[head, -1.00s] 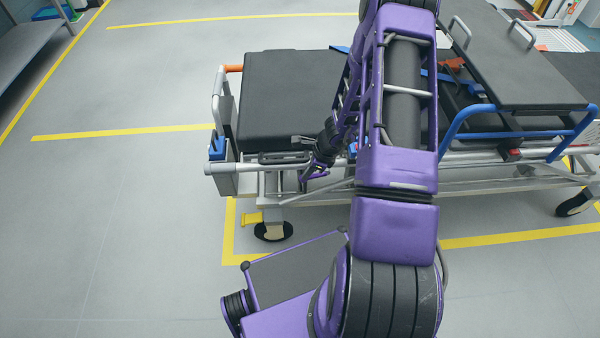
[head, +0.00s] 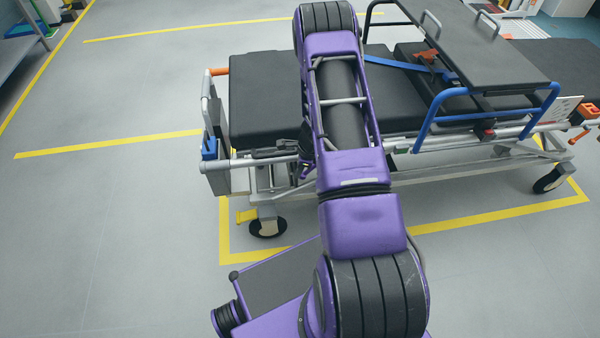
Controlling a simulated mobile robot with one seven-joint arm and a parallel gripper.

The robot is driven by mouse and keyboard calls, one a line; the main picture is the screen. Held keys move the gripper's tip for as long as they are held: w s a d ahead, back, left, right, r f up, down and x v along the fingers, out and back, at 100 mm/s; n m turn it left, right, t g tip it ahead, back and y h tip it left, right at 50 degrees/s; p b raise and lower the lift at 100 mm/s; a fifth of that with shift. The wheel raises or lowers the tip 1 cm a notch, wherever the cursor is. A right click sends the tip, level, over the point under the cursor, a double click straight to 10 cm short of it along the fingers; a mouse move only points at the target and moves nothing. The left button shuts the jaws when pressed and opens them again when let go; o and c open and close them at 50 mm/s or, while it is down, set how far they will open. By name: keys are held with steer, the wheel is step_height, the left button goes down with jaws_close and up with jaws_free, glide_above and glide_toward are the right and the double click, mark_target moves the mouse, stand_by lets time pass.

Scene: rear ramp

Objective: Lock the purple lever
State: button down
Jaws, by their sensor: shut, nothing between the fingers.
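No purple lever can be made out on the stretcher (head: 262,97). The only purple parts I can tell are on my own arm, which crosses the middle of the head view and hides part of the stretcher's near side. My gripper (head: 303,173) shows only as a small purple tip beside my forearm's left edge. It is shut and empty, close to the stretcher's near side rail (head: 255,160). Whether it touches the rail or frame cannot be told.
A yellow pedal (head: 246,215) sits by the near left caster (head: 268,228). Blue side rails (head: 440,115) and an orange handle (head: 586,111) are on the right. Yellow lines mark the grey floor. Floor at the left is clear; a shelf (head: 20,45) stands far left.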

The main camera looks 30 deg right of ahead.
steer(key=shift+f, duration=0.25)
stand_by(0.5)
steer(key=a+r+p, duration=0.1)
steer(key=r, duration=0.3)
steer(key=a+r+p, duration=0.1)
steer(key=a+r, duration=0.1)
steer(key=r, duration=0.2)
steer(key=a+r+p, duration=0.1)
steer(key=a+r, duration=0.1)
steer(key=r, duration=0.2)
steer(key=shift+s+a+r+p, duration=0.25)
steer(key=shift+s+r+p, duration=0.05)
steer(key=shift+r+p, duration=0.1)
